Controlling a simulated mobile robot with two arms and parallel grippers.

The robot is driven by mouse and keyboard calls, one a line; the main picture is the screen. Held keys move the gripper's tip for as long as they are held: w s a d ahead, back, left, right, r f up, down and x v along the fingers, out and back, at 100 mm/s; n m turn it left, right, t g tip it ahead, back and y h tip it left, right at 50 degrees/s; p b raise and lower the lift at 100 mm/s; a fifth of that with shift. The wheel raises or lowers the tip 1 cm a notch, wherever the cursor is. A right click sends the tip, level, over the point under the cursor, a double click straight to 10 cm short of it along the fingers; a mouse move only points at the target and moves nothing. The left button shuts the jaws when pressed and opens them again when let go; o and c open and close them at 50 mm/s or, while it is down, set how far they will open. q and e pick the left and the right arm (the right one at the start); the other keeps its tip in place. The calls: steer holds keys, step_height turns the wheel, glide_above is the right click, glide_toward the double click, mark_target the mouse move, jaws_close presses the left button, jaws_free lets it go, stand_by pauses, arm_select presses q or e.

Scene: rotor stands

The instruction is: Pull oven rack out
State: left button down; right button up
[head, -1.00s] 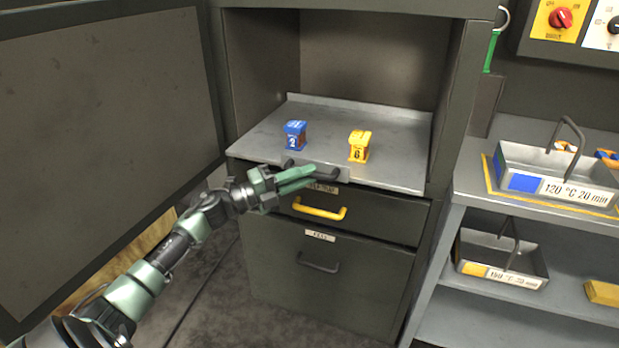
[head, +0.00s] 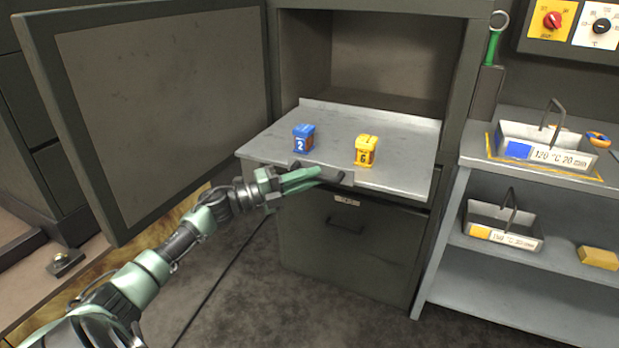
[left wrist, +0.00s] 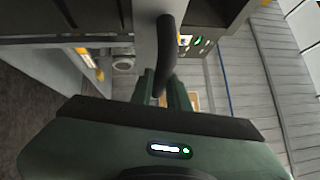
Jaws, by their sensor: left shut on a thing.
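The oven rack (head: 336,130) is a flat grey metal shelf that sticks out of the open oven cavity (head: 388,60) in the head view. A blue block marked 2 (head: 303,138) and a yellow block marked 6 (head: 366,150) stand upright on it. My left gripper (head: 312,178) is shut on the dark handle (head: 331,175) at the rack's front edge. The left wrist view shows the handle (left wrist: 165,50) between the green fingers. My right gripper is in neither view.
The open oven door (head: 165,110) stands to the left. A drawer front (head: 345,235) is below the rack. At right, a shelf unit (head: 520,285) holds an upper tray (head: 545,152) and a lower tray (head: 503,226). Floor in front is free.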

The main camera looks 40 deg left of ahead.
arm_select(q)
steer(key=shift+s+d, duration=0.1)
steer(key=shift+s, duration=0.25)
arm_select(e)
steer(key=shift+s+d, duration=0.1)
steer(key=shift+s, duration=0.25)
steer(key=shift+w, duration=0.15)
arm_select(q)
steer(key=c, duration=1.6)
jaws_free()
steer(key=shift+c, duration=0.2)
steer(key=v, duration=0.7)
steer(key=shift+s+a, duration=0.25)
steer(key=shift+s, duration=0.05)
steer(key=shift+f, duration=0.15)
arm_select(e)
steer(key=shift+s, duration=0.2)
